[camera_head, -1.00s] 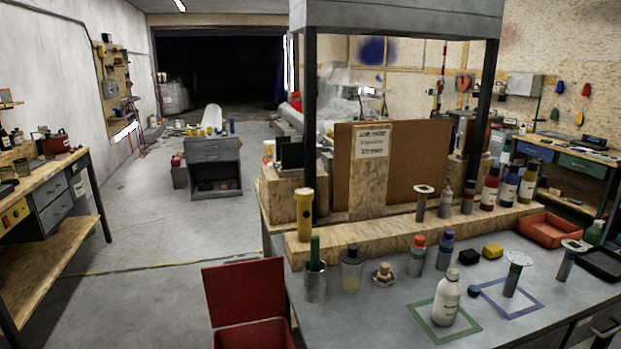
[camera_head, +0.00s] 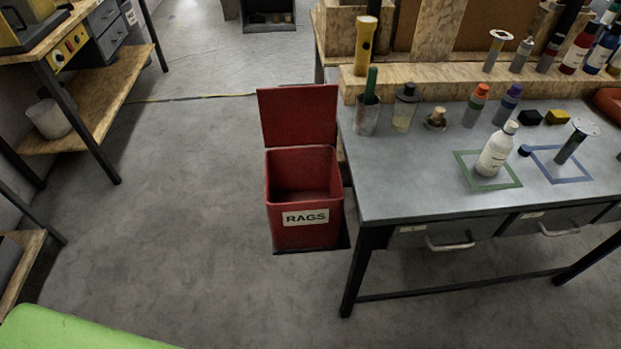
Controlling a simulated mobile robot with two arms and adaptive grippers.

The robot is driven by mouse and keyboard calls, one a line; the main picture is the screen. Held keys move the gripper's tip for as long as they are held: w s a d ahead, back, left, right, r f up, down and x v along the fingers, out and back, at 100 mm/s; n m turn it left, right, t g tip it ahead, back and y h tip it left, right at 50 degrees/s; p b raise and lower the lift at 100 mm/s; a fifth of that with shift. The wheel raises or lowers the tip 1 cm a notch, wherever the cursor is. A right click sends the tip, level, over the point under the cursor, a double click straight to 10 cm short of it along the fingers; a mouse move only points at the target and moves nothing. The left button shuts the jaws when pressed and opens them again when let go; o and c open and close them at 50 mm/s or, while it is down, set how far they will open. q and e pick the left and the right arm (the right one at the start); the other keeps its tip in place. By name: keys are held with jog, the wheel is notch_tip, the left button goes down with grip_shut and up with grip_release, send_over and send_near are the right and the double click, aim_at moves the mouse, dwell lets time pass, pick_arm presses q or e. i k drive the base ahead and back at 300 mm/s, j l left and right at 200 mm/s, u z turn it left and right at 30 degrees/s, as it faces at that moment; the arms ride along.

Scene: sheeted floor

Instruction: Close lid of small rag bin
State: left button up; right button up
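A small red rag bin (camera_head: 304,234) with a white RAGS label stands on the floor, on a dark base, against the left end of the grey workbench. Its red lid (camera_head: 298,115) is open, standing upright at the bin's back edge. The bin's inside shows and looks empty. Neither of my grippers is in view.
The grey workbench (camera_head: 410,195) to the right of the bin carries a white bottle (camera_head: 497,150), a yellow flashlight (camera_head: 365,46) and several small containers. A wooden-shelved bench (camera_head: 110,92) stands at the left. The floor (camera_head: 180,210) left of and before the bin is clear. A green surface (camera_head: 75,330) shows at the lower left.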

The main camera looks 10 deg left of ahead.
aim_at(294, 114)
jog(key=i+j+z, duration=0.65)
jog(key=j+z, duration=0.35)
jog(key=j, duration=0.2)
jog(key=i+j+z, duration=0.15)
jog(key=j+z, duration=0.35)
jog(key=j, duration=0.3)
jog(key=j+z, duration=0.5)
jog(key=j, duration=0.25)
jog(key=k+j+z, duration=0.2)
jog(key=j+z, duration=0.25)
jog(key=j, duration=0.35)
jog(key=k+j+z, duration=0.25)
jog(key=j+z, duration=0.25)
jog(key=j, duration=0.25)
